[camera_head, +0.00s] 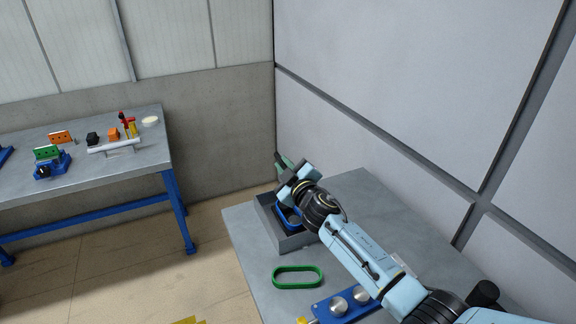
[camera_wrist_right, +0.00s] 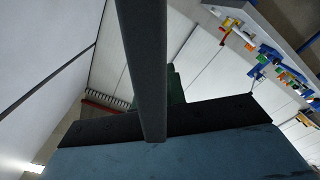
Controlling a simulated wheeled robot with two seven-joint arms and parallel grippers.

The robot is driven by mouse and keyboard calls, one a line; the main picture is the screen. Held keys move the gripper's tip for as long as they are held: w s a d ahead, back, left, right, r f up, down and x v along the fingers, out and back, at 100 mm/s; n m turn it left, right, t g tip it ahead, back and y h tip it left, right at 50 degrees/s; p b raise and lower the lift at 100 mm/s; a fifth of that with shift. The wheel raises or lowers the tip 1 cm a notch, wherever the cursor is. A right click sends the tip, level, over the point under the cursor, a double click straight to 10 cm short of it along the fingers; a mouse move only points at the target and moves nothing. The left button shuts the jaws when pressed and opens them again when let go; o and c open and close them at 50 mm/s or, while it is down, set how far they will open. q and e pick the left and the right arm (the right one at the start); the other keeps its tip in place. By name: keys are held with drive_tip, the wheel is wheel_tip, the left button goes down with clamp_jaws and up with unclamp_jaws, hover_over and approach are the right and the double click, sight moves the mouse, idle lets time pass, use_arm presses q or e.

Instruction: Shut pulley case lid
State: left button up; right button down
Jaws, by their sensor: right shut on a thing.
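The open grey pulley case (camera_head: 294,243) stands on the near grey table, with a blue, rounded part (camera_head: 288,217) inside. My right gripper (camera_head: 286,166) is above the case's far side, shut on a dark green part (camera_head: 283,159). This part also shows in the right wrist view (camera_wrist_right: 175,88), behind a dark upright bar. I cannot tell whether it belongs to the lid; most of it is hidden by my gripper. The lid cannot be made out clearly. My left gripper is out of view.
A green belt loop (camera_head: 297,277) lies in front of the case. A blue plate with round metal discs (camera_head: 339,305) lies beside it, under my arm. A grey wall is close on the right. Another workbench (camera_head: 90,175) with several small parts stands at the left.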

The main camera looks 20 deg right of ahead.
drive_tip(key=c, duration=1.5)
unclamp_jaws()
drive_tip(key=shift+o, duration=0.2)
drive_tip(key=s+d, duration=0.2)
drive_tip(key=s, duration=1.1)
drive_tip(key=shift+s, duration=0.15)
drive_tip(key=shift+c, duration=0.2)
